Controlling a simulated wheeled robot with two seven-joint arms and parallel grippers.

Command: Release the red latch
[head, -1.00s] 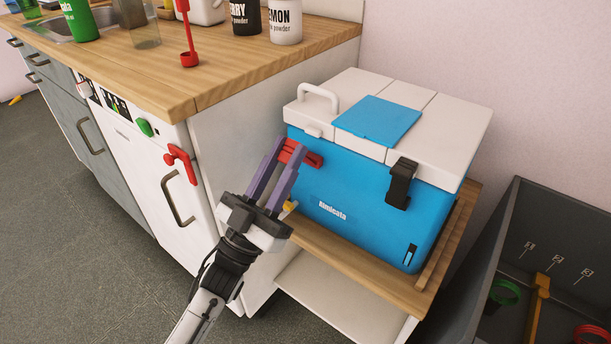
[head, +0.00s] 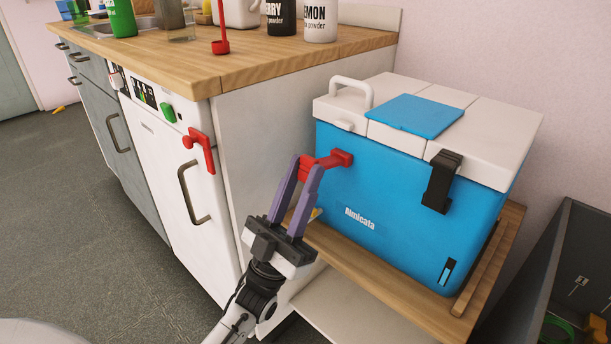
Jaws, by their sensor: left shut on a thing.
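The red latch (head: 342,158) is on the front of the blue cooler box (head: 390,180), near its left end below the white lid (head: 490,127). It sticks out from the blue wall toward the lower left. My left gripper (head: 308,165) has its purple fingers on either side of the latch's outer end and is shut on it. The fingers partly cover that end. A black latch (head: 441,182) sits against the front further right, reaching from the lid down onto the blue wall. The lid lies flat on the box. My right gripper is out of view.
The cooler stands on a low wooden shelf (head: 375,280). To its left is a counter (head: 190,62) with bottles and a white appliance front bearing another red handle (head: 201,150). A dark bin (head: 540,270) stands at the right. The grey floor (head: 60,210) is open at left.

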